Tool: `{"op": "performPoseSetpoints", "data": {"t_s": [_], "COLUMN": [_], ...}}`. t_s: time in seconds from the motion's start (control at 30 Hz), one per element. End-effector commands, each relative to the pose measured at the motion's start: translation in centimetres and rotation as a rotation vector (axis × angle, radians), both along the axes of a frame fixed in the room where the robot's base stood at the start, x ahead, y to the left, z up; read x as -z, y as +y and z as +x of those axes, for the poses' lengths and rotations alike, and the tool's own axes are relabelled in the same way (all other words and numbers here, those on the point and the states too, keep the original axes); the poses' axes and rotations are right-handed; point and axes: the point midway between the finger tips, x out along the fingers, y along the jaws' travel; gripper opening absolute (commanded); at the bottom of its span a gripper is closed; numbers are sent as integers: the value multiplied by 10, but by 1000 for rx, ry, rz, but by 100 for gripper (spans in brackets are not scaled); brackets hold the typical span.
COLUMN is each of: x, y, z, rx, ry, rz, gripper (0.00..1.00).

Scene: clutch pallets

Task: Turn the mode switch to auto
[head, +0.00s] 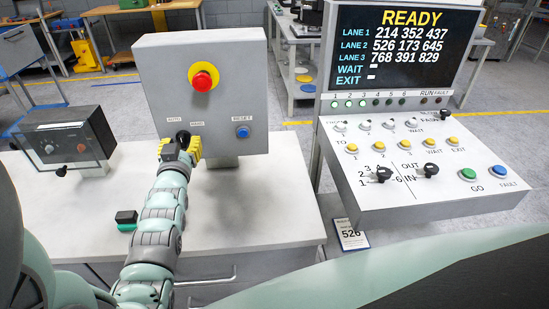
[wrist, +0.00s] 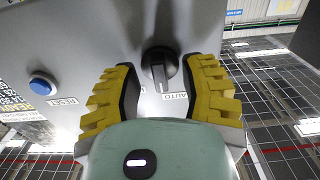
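The mode switch (wrist: 160,63) is a black rotary knob with a raised grip on the front of a grey control box (head: 158,75). In the wrist view its grip points down the picture, near the AUTO label (wrist: 174,97). I cannot tell its exact setting. In the head view the labels AUTO (head: 174,119) and HAND (head: 197,123) sit above the knob, which my gripper partly covers. My gripper (head: 182,147) has yellow fingers with black pads. They are spread apart on either side of the knob, with gaps showing in the wrist view (wrist: 160,82).
The box carries a red emergency button (head: 202,80) and a blue RESET button (head: 242,132). A dark meter box (head: 66,137) stands left on the white bench (head: 265,215). A green-and-black block (head: 126,219) lies near the front edge. A console (head: 430,170) stands right.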

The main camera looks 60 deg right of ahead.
Motion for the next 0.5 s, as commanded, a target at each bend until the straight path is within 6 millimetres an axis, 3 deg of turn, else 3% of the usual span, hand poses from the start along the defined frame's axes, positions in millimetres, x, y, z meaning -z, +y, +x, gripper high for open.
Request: {"op": "performPoseSetpoints", "data": {"t_s": [0.27, 0.5], "x": [0, 1], "y": [2, 20], "z": [-1, -16], "rx": [0, -1], "ry": [-1, -1], "rz": [0, 1], "gripper": [42, 42]}}
